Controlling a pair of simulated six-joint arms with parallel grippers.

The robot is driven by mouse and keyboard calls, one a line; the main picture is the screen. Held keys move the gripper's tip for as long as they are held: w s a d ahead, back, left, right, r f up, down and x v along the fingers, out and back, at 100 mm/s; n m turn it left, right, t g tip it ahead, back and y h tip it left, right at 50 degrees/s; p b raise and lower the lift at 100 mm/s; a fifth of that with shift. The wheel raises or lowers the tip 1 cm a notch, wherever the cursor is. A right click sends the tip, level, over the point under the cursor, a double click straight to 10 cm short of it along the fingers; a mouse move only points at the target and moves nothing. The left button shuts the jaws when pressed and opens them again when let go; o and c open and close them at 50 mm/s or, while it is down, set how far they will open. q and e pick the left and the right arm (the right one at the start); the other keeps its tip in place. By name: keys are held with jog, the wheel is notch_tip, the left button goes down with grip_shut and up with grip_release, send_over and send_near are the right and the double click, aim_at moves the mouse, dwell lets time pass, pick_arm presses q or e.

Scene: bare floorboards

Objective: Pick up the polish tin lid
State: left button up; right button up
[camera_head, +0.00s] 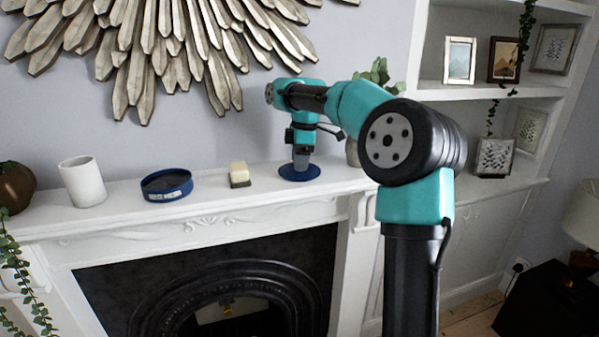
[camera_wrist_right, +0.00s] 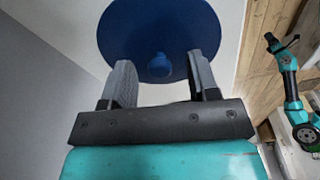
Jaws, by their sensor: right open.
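The polish tin lid (camera_head: 299,173) is a flat dark blue disc lying on the white mantelpiece. My right gripper (camera_head: 301,168) points down just over it. In the right wrist view the lid (camera_wrist_right: 160,30) fills the upper middle, with a small round blue knob (camera_wrist_right: 159,64) on its top. My right gripper (camera_wrist_right: 158,85) is open, its two grey fingers apart on either side of the knob's line, with nothing between them. The open blue polish tin (camera_head: 167,186) stands further left on the mantelpiece. My left gripper does not show.
A small brush or block (camera_head: 239,174) with a cream top lies between the tin and the lid. A white cylinder (camera_head: 82,181) and a brown round vase (camera_head: 14,187) stand at the left. A plant pot (camera_head: 352,153) is close behind my right arm. The mantel's front edge (camera_head: 220,212) drops to a fireplace.

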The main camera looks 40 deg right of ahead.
jog(key=shift+c, duration=0.3)
jog(key=c, duration=1)
jog(key=shift+o, duration=0.2)
jog(key=shift+r, duration=1.7)
jog(key=s+a+r, duration=0.1)
jog(key=s+a, duration=1)
jog(key=shift+s+a+r, duration=0.15)
jog(key=shift+s+r, duration=0.05)
jog(key=shift+s, duration=0.05)
